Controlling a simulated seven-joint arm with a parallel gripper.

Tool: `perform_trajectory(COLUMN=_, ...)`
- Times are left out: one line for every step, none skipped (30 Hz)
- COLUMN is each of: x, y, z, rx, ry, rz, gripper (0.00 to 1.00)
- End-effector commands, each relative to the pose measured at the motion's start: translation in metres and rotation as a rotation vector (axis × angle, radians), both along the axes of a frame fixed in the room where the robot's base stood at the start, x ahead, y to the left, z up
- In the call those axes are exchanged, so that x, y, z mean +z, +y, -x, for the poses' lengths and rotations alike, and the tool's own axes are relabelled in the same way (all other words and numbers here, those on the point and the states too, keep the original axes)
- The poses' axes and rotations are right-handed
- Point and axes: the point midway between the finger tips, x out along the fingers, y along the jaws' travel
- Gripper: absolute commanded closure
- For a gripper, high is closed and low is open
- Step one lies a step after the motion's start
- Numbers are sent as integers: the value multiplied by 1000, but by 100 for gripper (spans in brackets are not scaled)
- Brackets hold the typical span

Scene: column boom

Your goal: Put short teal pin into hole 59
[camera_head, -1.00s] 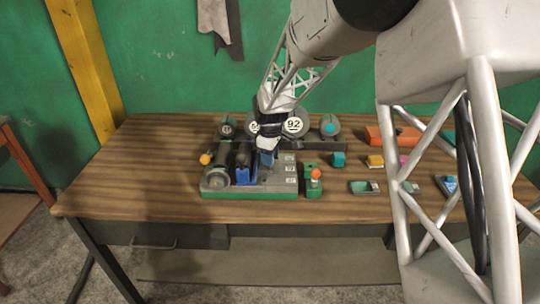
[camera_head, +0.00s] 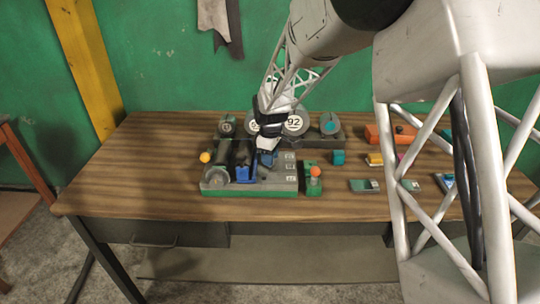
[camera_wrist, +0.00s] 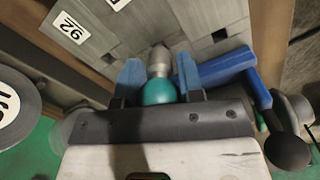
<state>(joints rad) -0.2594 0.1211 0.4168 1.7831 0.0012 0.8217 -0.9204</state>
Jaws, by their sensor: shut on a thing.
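The short teal pin (camera_wrist: 159,92) shows in the wrist view, with a round teal head and a grey metal shank pointing away from me. My gripper (camera_wrist: 159,72) is shut on it, with a blue fingertip on each side of the pin. The grey block with a green base (camera_head: 250,193) lies beneath. In the head view my gripper (camera_head: 266,146) is over the right half of this block, and the pin cannot be made out there. Square dark holes and white labels show on the block in the wrist view. One label reads 92; I cannot make out a 59.
A blue handle with a black knob (camera_wrist: 288,150) is close to the right of my gripper in the wrist view. A green fixture with an orange ball (camera_head: 314,180) stands right of the block. Round numbered discs (camera_head: 294,123) stand behind. The table's left side is clear.

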Motion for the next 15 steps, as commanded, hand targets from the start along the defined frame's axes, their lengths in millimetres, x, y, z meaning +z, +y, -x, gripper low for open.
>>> perform_trajectory(x=-1, y=0, z=0, rx=0, ry=0, rz=0, gripper=89)
perform_trajectory(x=-2, y=0, z=0, rx=0, ry=0, rz=0, gripper=89)
perform_trajectory(x=-3, y=0, z=0, rx=0, ry=0, rz=0, gripper=89)
perform_trajectory(x=-3, y=0, z=0, rx=0, ry=0, rz=0, gripper=89)
perform_trajectory(x=-4, y=0, z=0, rx=0, ry=0, rz=0, gripper=89)
perform_trajectory(x=-5, y=0, z=0, rx=0, ry=0, rz=0, gripper=89)
perform_trajectory(x=-5, y=0, z=0, rx=0, ry=0, rz=0, gripper=89)
perform_trajectory(x=-6, y=0, z=0, rx=0, ry=0, rz=0, gripper=89)
perform_trajectory(x=-7, y=0, z=0, rx=0, ry=0, rz=0, gripper=89)
perform_trajectory(x=-7, y=0, z=0, rx=0, ry=0, rz=0, gripper=89)
perform_trajectory(x=-7, y=0, z=0, rx=0, ry=0, rz=0, gripper=89)
perform_trajectory(x=-8, y=0, z=0, rx=0, ry=0, rz=0, gripper=89)
perform_trajectory(x=-8, y=0, z=0, rx=0, ry=0, rz=0, gripper=89)
perform_trajectory(x=-8, y=0, z=0, rx=0, ry=0, rz=0, gripper=89)
perform_trajectory(x=-8, y=0, z=0, rx=0, ry=0, rz=0, gripper=89)
